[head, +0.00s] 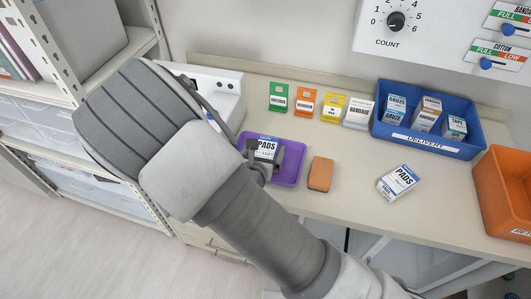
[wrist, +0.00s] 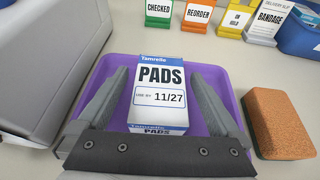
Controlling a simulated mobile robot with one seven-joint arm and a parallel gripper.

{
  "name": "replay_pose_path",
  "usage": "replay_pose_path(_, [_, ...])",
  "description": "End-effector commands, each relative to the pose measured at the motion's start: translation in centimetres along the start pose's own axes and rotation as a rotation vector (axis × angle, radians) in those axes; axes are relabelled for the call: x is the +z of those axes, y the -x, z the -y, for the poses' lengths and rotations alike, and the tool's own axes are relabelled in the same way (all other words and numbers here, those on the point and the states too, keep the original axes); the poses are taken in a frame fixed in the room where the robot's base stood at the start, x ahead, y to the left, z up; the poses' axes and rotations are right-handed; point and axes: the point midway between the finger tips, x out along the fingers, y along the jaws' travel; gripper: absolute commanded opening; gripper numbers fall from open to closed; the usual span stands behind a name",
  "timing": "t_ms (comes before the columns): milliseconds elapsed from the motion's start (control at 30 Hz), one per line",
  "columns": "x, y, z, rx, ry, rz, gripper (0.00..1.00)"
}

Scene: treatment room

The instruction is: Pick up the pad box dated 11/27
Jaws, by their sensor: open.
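A pads box (wrist: 158,85) with a white face and blue trim, printed "USE BY 11/27", is in the purple tray (wrist: 223,82) in the wrist view. In the head view this box (head: 266,149) is partly covered by my gripper (head: 262,165). In the wrist view my gripper (wrist: 158,108) is open, with one finger to the left and one to the right of the box. Gaps show between the fingers and the box sides. A second pads box (head: 397,182) lies on the counter to the right; its date is too small to read.
An orange-brown sponge (head: 320,174) lies just right of the tray. A blue delivery bin (head: 440,147) with several boxes and an orange bin (head: 505,190) stand farther right. Several coloured cards, including a green one (head: 279,95), stand behind. A white device (head: 215,90) is at left.

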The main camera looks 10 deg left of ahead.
Motion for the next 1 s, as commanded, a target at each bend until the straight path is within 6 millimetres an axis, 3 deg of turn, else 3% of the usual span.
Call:
replay_pose_path(200, [0.0, -0.08, -0.01, 0.0, 0.0, 0.0, 1.0])
replay_pose_path(600, [-0.01, -0.04, 0.0, 0.0, 0.0, 0.0, 0.28])
replay_pose_path(700, [0.01, -0.04, 0.0, 0.0, 0.0, 0.0, 0.14])
replay_pose_path(1000, [0.2, 0.03, 0.0, 0.0, -0.001, 0.0, 0.14])
